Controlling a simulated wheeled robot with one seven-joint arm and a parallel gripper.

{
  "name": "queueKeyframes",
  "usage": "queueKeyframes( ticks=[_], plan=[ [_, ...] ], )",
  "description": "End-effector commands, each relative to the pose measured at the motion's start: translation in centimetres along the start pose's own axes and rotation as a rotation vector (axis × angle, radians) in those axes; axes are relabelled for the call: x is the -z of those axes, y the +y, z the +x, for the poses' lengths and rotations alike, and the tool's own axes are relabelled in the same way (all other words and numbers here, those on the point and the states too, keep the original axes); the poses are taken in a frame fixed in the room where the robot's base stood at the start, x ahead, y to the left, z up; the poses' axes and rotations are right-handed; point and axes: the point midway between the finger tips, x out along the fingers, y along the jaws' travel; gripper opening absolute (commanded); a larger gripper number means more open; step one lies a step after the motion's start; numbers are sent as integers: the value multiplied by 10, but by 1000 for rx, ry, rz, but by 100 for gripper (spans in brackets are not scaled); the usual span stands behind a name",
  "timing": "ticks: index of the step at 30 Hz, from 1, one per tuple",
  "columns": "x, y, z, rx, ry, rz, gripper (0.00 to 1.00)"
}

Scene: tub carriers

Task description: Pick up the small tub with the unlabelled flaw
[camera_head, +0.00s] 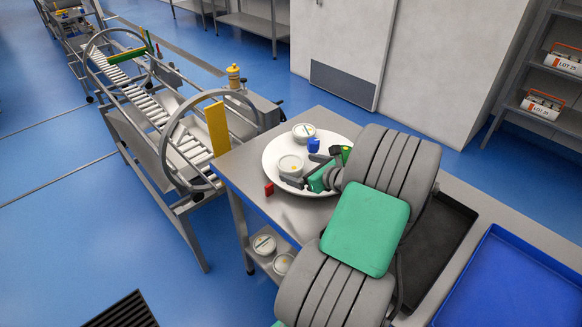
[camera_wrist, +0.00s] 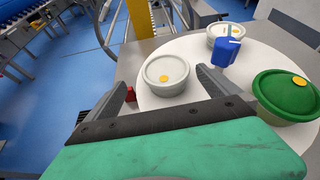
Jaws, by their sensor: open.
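A small white tub (camera_wrist: 166,76) with a yellow dot on its lid stands upright on a round white disc (camera_wrist: 150,101). In the head view this tub (camera_head: 290,164) is near the disc's left side. A second pale tub (camera_wrist: 219,33) with a dark mark on its lid stands farther back, partly behind a blue piece (camera_wrist: 226,52). A green-lidded tub (camera_wrist: 287,92) with a yellow dot is at the right. I cannot make out a flaw on any tub. My gripper (camera_wrist: 165,80) is open and empty, its fingers pointing toward the near white tub, one to each side.
A small red block (camera_head: 269,188) is at the disc's left edge. A yellow upright plate (camera_head: 217,128) stands at the table corner beside a roller conveyor (camera_head: 175,135). Tubs (camera_head: 264,244) sit on the lower shelf. A black tray and a blue tray (camera_head: 520,280) lie right.

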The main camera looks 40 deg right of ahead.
Motion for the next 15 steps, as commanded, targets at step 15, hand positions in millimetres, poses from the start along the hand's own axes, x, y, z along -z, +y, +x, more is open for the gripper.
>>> queueKeyframes(
  ticks=[15],
  plan=[
    [-1, -11, 65, 20, -25, 75, 100]
  ],
)
